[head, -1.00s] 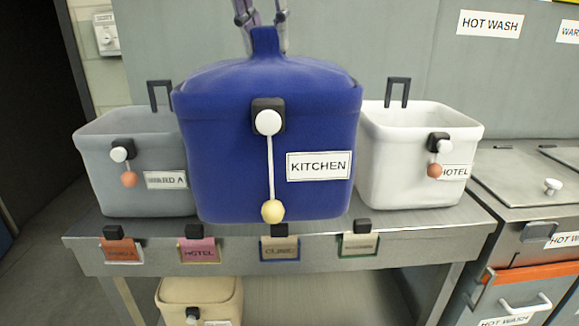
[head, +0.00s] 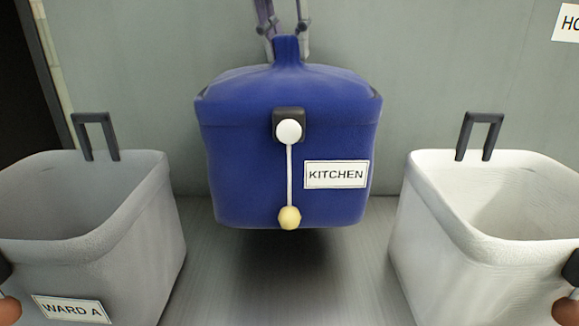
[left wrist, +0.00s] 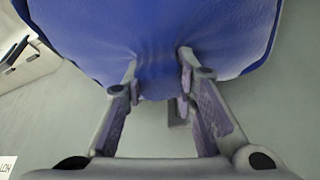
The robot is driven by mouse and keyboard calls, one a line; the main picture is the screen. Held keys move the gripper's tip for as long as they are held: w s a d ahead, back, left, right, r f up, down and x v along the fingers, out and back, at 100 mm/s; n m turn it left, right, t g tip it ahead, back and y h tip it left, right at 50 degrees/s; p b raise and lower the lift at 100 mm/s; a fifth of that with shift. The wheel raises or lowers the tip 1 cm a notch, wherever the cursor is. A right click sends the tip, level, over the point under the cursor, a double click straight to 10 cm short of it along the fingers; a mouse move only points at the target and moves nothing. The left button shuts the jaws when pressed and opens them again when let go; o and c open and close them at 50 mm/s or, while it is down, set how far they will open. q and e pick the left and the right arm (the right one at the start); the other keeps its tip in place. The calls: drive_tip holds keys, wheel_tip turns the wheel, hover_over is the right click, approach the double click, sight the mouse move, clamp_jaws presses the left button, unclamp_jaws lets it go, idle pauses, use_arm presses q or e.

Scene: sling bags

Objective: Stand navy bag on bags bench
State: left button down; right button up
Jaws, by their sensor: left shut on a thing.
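The navy bag (head: 245,185) with the KITCHEN label (head: 336,174) hangs upright in the middle of the head view, above the metal bench (head: 290,285). A dark shadow lies below it, and its base looks clear of the bench top. My left gripper (head: 286,38) is shut on the gathered neck at the bag's top. In the left wrist view the gripper fingers (left wrist: 160,85) pinch the blue cloth (left wrist: 150,35) from both sides. My right gripper is not in view.
A grey open bag labelled WARD A (head: 150,235) stands on the bench at left. A white open bag (head: 420,235) stands at right. Both have dark upright handles. Bare bench top lies between them, with a grey wall (head: 430,70) behind.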

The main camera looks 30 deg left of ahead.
use_arm(q)
drive_tip(key=f, duration=0.9)
drive_tip(key=shift+s, duration=0.2)
drive_tip(key=c, duration=1.3)
unclamp_jaws()
drive_tip(key=shift+f, duration=0.1)
drive_tip(key=v, duration=1.2)
drive_tip(key=shift+d, duration=0.1)
